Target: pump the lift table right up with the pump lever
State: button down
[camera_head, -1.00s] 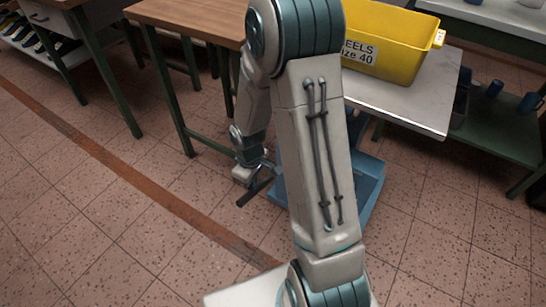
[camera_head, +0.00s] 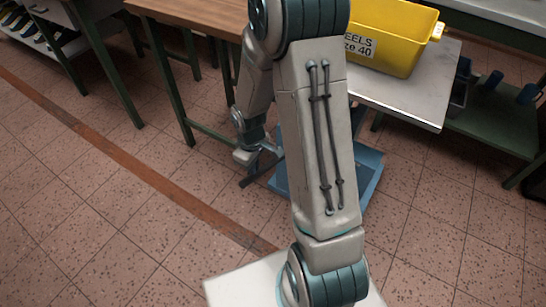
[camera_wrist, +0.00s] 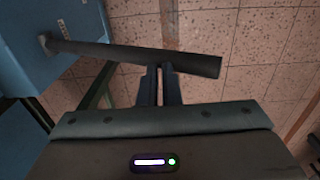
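The lift table has a pale metal top (camera_head: 425,100) and a blue base (camera_head: 368,180) on the floor, mostly behind my arm in the head view. Its dark pump lever (camera_head: 249,180) sticks out to the left of the base. In the wrist view the lever (camera_wrist: 110,53) runs from the blue frame (camera_wrist: 22,40) at left across the picture. My gripper (camera_wrist: 160,72) has its two fingers close together, seemingly shut, with the tips at the lever. The lever lies across both fingers, not visibly between them; contact cannot be told. My gripper's fingers are too small to make out in the head view.
A yellow crate (camera_head: 400,45) marked for heels size 40 stands on the lift top. A wooden-topped bench (camera_head: 195,12) with green legs stands behind at left. A green shelf unit (camera_head: 500,125) stands at right. The tiled floor at left is clear.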

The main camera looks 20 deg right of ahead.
notch_tip(320, 180, down, 5)
jog(key=b, duration=0.2)
jog(key=shift+d+r+b, duration=0.15)
jog(key=shift+r+b, duration=0.05)
jog(key=shift+b, duration=0.15)
notch_tip(320, 180, down, 6)
jog(key=s+a+b, duration=0.1)
jog(key=b, duration=0.4)
jog(key=shift+s+a, duration=0.15)
jog(key=shift+a, duration=0.2)
jog(key=shift+r, duration=0.1)
jog(key=r+p, duration=0.3)
jog(key=w+d+r+p, duration=0.1)
jog(key=r+p, duration=0.2)
jog(key=r, duration=0.1)
jog(key=r+p, duration=0.4)
jog(key=shift+w+d+r, duration=0.2)
jog(key=shift+w+d, duration=0.05)
jog(key=shift+f, duration=0.3)
